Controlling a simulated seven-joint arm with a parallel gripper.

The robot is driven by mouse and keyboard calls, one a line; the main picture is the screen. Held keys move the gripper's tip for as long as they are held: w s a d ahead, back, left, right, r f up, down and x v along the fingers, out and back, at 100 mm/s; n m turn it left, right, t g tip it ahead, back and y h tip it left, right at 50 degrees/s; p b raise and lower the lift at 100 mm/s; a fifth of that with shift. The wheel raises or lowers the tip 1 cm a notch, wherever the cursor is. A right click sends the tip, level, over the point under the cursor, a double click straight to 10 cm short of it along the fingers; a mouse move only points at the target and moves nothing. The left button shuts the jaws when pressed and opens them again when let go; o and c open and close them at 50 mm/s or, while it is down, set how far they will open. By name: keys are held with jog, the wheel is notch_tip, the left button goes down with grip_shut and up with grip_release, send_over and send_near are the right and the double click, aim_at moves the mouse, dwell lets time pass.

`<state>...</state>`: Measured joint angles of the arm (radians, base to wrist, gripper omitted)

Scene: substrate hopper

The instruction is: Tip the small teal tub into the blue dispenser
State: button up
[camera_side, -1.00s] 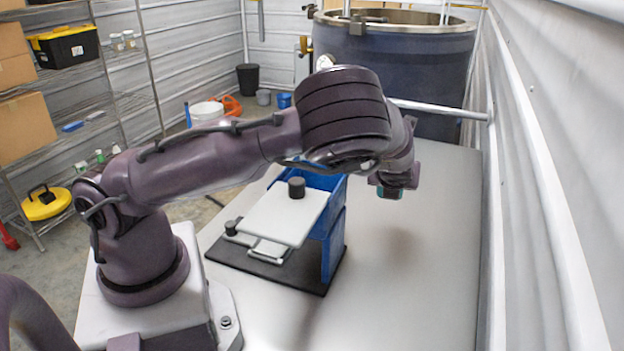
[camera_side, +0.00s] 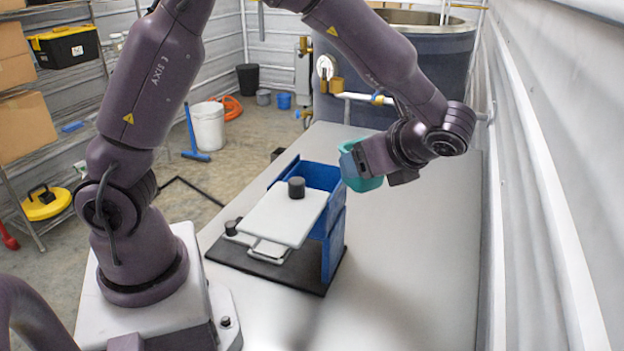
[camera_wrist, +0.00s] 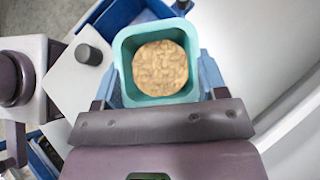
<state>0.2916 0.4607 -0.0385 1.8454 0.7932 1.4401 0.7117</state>
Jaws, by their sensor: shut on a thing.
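The small teal tub (camera_side: 357,167) is held in the air beside the upper right edge of the blue dispenser (camera_side: 334,232). My gripper (camera_side: 352,160) is shut on it. In the wrist view the teal tub (camera_wrist: 125,50) sits between my fingers (camera_wrist: 158,88), with tan, lumpy material (camera_wrist: 160,72) inside. The tub looks roughly upright. The dispenser has a white lid plate (camera_side: 280,216) with a black knob (camera_side: 296,187), and its blue open part shows behind the plate. In the wrist view the blue dispenser (camera_wrist: 122,14) lies behind and left of the tub.
The dispenser stands on a black base (camera_side: 262,262) on a grey table (camera_side: 400,270). A large dark blue tank (camera_side: 420,60) with pipes stands at the back. A corrugated wall (camera_side: 570,150) runs along the right. The table right of the dispenser is clear.

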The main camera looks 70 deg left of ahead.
aim_at(350, 144)
jog(key=a+n, duration=0.1)
jog(key=n, duration=0.1)
jog(key=s+a+n+g, duration=0.1)
jog(key=a+n, duration=0.1)
jog(key=n, duration=0.1)
jog(key=s+a+n, duration=0.1)
jog(key=a+n, duration=0.1)
jog(key=shift+r, duration=0.1)
jog(key=n, duration=0.2)
jog(key=a+n, duration=0.1)
jog(key=n, duration=0.3)
jog(key=shift+w+a+r+n, duration=0.2)
jog(key=shift+w+r+n, duration=0.05)
jog(key=shift+w+n, duration=0.1)
jog(key=n, duration=0.3)
jog(key=s+a+f+n, duration=0.1)
jog(key=n, duration=0.7)
jog(key=shift+s+a+f+n+g+y, duration=0.2)
jog(key=shift+s+n+g+y, duration=0.1)
jog(key=shift+y, duration=0.1)
jog(key=n, duration=0.2)
jog(key=s+n, duration=0.1)
jog(key=n, duration=0.3)
jog(key=shift+s+r, duration=0.15)
jog(key=shift+s, duration=0.15)
